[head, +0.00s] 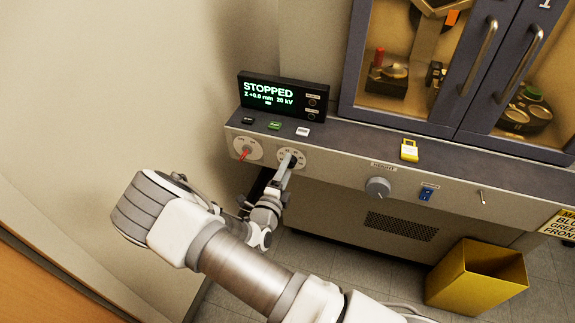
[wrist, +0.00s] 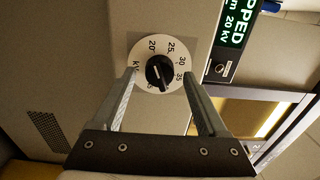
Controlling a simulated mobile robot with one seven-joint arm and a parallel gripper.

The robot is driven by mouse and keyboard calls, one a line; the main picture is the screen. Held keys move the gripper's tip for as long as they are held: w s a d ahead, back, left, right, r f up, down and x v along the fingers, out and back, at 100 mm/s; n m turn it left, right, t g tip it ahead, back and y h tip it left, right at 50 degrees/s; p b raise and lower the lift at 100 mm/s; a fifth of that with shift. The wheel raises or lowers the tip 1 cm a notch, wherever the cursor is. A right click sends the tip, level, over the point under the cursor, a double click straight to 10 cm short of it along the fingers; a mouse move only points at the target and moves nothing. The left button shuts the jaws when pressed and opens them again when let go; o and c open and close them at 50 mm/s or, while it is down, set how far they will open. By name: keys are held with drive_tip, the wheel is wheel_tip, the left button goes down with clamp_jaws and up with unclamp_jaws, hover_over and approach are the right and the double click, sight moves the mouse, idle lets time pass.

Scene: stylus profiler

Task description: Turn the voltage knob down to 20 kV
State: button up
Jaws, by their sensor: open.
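The voltage knob (wrist: 159,72) is a black knob on a round white dial, with kV and the numbers 20 to 35 readable around it. In the head view its dial (head: 299,156) sits on the front panel, partly hidden by my gripper (head: 286,170). The display (head: 284,96) reads STOPPED, Z +0.0 mm, 20 kV. In the wrist view my gripper (wrist: 160,76) is open, with one finger on each side of the knob. The fingers look apart from the knob, and nothing is held. The wrist view also shows part of the display (wrist: 237,25) with 20 kV.
A second dial with a red pointer (head: 245,153) is just left. A yellow bin (head: 470,285) stands on the floor. Glass-doored cabinets rise above the ledge.

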drive_tip(key=p+v, duration=0.2)
drive_tip(key=v, duration=0.6)
drive_tip(key=shift+s, duration=0.1)
drive_tip(key=v, duration=1.7)
drive_tip(key=d+r+m+g+h+p, duration=0.1)
drive_tip(key=d+r+m+g+h, duration=0.1)
drive_tip(key=d+r+m+g, duration=0.85)
drive_tip(key=d+r+m+g+h, duration=0.2)
drive_tip(key=d+r+m+g, duration=0.4)
drive_tip(key=m, duration=1)
drive_tip(key=s+d+r+m+t+y, duration=0.1)
drive_tip(key=r+m+y, duration=0.2)
drive_tip(key=r+m, duration=0.3)
drive_tip(key=s+d+r+m+t+y+p, duration=0.1)
drive_tip(key=s+d+r+m+t+y, duration=0.1)
drive_tip(key=r+m, duration=0.5)
drive_tip(key=s+d+r+m+t+y, duration=0.2)
drive_tip(key=r+m+y, duration=0.3)
drive_tip(key=m, duration=0.5)
drive_tip(key=shift+s+r+m+p, duration=0.25)
drive_tip(key=shift+r+m+p, duration=0.1)
drive_tip(key=shift+r, duration=0.3)
